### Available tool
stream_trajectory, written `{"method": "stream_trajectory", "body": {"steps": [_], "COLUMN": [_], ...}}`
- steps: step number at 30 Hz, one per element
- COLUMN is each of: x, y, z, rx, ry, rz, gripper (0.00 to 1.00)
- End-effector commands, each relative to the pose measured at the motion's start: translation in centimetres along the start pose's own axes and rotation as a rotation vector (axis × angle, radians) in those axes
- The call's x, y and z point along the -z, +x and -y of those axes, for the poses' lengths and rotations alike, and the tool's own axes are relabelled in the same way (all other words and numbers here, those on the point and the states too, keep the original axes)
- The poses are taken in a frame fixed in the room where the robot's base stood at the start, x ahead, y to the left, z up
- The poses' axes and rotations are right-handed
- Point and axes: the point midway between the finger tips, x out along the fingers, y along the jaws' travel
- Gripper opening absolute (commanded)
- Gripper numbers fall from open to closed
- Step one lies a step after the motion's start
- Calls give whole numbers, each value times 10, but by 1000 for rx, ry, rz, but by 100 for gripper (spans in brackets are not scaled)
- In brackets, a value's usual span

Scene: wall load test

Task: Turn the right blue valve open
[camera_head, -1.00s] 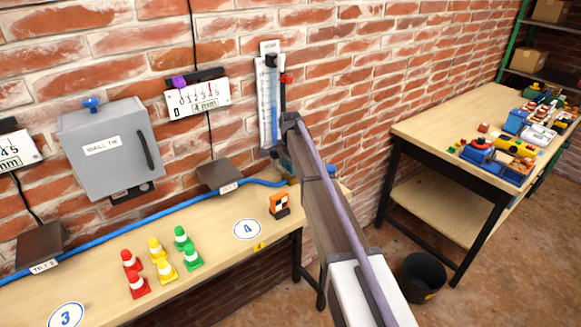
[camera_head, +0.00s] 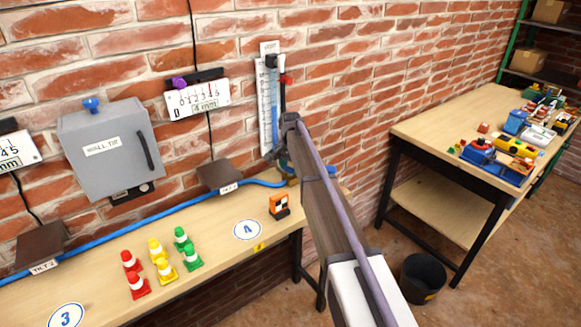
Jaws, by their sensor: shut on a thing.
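The right blue valve (camera_head: 283,164) shows as a small blue patch at the right end of the blue pipe, low on the brick wall. My arm covers most of it. My gripper (camera_head: 278,155) is at the valve, below the dark wrist joint, and is shut on it. The fingertips are largely hidden, so I cannot tell the valve's angle. The blue pipe (camera_head: 130,222) runs along the back of the workbench to a brass-coloured fitting beside the valve.
A tall gauge (camera_head: 268,100) hangs on the wall just behind my wrist. A grey wall box (camera_head: 110,150) with a blue knob is at left. A second table (camera_head: 430,130) holds toys at right.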

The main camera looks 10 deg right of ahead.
Motion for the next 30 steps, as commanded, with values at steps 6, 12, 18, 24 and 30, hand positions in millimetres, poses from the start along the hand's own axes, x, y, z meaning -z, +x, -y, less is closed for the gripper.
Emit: {"method": "stream_trajectory", "body": {"steps": [6,12,18,24,30], "x": [0,0,0,0,0], "y": [0,0,0,0,0], "z": [0,0,0,0,0], "rx": [0,0,-1,-1,-1], "ry": [-201,-391,-581,-771,-952], "rz": [0,0,0,0,1], "gripper": [29,29,29,29,29]}}
